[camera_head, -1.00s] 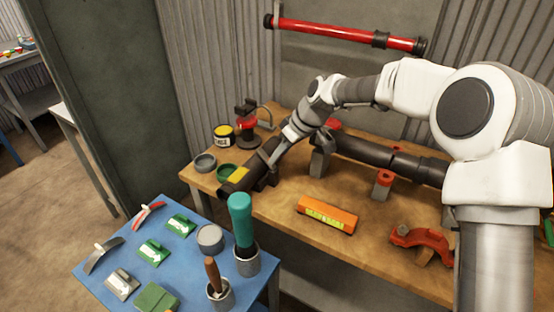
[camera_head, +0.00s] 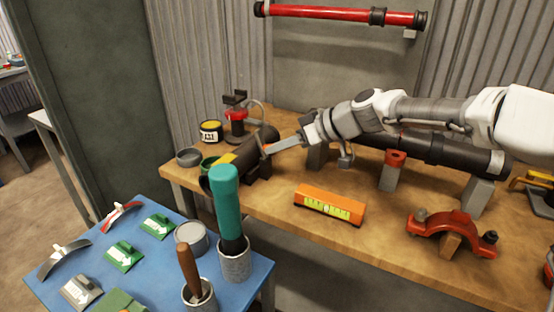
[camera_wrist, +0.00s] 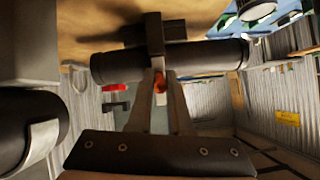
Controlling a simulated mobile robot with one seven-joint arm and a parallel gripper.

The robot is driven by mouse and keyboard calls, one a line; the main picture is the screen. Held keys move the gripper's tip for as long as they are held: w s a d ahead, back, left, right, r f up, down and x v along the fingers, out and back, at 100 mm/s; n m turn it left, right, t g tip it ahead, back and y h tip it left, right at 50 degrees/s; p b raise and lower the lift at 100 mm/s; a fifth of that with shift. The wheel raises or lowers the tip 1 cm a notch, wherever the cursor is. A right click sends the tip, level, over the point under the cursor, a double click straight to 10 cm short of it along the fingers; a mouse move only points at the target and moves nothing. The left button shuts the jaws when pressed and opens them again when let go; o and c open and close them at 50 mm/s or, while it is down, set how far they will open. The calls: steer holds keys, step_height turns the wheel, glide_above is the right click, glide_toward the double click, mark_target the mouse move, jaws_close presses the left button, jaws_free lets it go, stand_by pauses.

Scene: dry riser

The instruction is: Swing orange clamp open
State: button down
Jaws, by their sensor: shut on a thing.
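My gripper (camera_head: 268,151) is at the short dark pipe (camera_head: 248,162) on the left of the bench. In the wrist view my fingers (camera_wrist: 159,88) are shut on a small orange part (camera_wrist: 160,82), in front of the dark pipe (camera_wrist: 205,56) and the dark block around it. Most of that part is hidden by the fingers; I cannot tell whether it belongs to a clamp. A curved orange-red clamp (camera_head: 455,226) with bolts at both ends sits apart from my gripper on the right of the bench.
An orange level (camera_head: 330,205) lies mid-bench. A long dark pipe (camera_head: 455,153) rests on supports behind. A red-topped post (camera_head: 393,170) stands before it. The blue table (camera_head: 150,270) holds a teal-handled tool (camera_head: 224,200) close in front. Tins and a red-collared fitting (camera_head: 236,117) stand behind left.

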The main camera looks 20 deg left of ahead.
steer(key=shift+d+f+y+b, duration=0.15)
steer(key=shift+y+b, duration=0.25)
steer(key=shift+b, duration=0.55)
steer(key=c, duration=0.8)
jaws_free()
steer(key=shift+c, duration=0.2)
steer(key=p+v, duration=0.3)
steer(key=v, duration=1.4)
steer(key=shift+p, duration=0.3)
steer(key=shift+s, duration=0.1)
